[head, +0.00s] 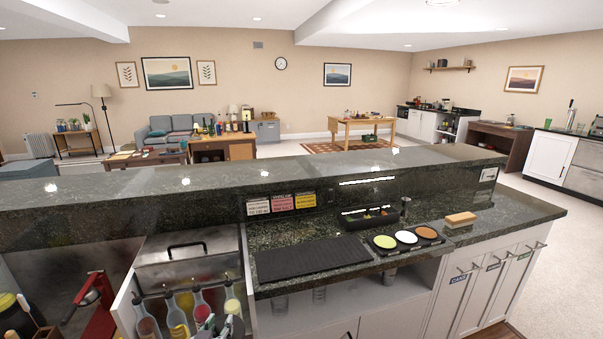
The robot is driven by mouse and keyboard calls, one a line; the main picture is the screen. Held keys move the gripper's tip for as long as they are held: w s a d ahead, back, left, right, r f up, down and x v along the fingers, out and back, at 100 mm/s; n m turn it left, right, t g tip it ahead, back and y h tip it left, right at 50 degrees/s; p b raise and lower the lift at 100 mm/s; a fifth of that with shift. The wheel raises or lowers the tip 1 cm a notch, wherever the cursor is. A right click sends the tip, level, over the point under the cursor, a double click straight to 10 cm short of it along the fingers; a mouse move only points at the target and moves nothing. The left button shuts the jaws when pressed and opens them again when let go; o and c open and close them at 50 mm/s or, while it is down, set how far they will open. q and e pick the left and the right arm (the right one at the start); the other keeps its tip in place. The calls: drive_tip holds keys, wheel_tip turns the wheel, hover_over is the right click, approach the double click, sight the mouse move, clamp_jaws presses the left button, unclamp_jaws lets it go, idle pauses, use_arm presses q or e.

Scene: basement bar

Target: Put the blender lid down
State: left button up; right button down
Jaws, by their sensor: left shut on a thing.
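My left gripper (212,325) shows at the bottom edge, low in front of the bottle rack, and most of it is cut off by the frame. It is shut on a dark, rounded thing (234,327), which I take to be the blender lid. Only a small part of it shows, so its full shape is hidden. My right gripper is not in view. I cannot make out a blender nearby. The bar counter (350,238) in front of me is dark speckled stone with a raised ledge behind it.
A black ribbed mat (312,258), a rimmer tray (405,239) with three round wells, a garnish caddy (369,217) and a sponge (460,218) are on the counter. Bottles with pourers (200,307) stand in a rack beside my gripper. A red press (97,300) is at left.

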use_arm(q)
drive_tip(key=shift+s+f, duration=0.85)
drive_tip(key=shift+f, duration=0.2)
drive_tip(key=shift+s+f, duration=0.85)
drive_tip(key=shift+f, duration=0.2)
drive_tip(key=shift+w+r, duration=0.1)
